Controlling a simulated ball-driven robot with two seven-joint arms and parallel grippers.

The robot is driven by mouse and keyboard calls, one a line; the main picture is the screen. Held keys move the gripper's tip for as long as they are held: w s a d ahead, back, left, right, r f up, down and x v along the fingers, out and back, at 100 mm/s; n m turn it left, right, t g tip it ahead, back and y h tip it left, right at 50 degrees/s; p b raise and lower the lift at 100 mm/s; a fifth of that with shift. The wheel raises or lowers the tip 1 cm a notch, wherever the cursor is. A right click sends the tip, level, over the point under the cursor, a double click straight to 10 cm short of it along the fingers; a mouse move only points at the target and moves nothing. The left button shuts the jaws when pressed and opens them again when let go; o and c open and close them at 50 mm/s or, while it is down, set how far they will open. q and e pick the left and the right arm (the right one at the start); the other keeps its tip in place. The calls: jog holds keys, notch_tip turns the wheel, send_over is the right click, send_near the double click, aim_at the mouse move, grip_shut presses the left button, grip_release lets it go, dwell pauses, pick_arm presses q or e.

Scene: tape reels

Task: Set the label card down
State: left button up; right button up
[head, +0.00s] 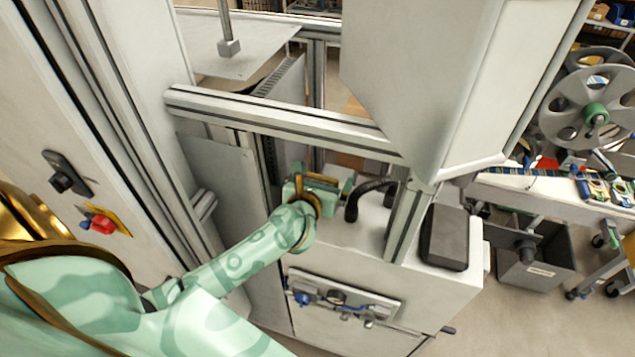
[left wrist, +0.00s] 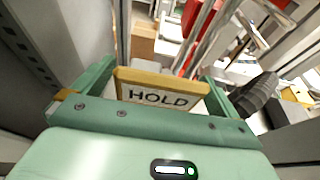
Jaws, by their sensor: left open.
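The label card (left wrist: 160,96) is a white plate with a yellow-brown frame and the word HOLD, seen in the left wrist view. It stands between the two green fingers of my left gripper (head: 335,184), close to both. The fingers are open, and I cannot tell whether either one touches the card. In the head view the gripper is over the white machine cabinet top, beside a metal post. The card is not clearly made out there, and what lies under it is hidden. My right gripper is not in view.
A dark box (head: 445,237) sits on the cabinet top (head: 372,235). Tape reels (head: 590,100) and a grey bin (head: 535,265) are at the right.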

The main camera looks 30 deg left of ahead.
pick_arm(q)
jog(key=v, duration=1.2)
jog(key=shift+b, duration=0.4)
jog(key=shift+d+f, duration=0.1)
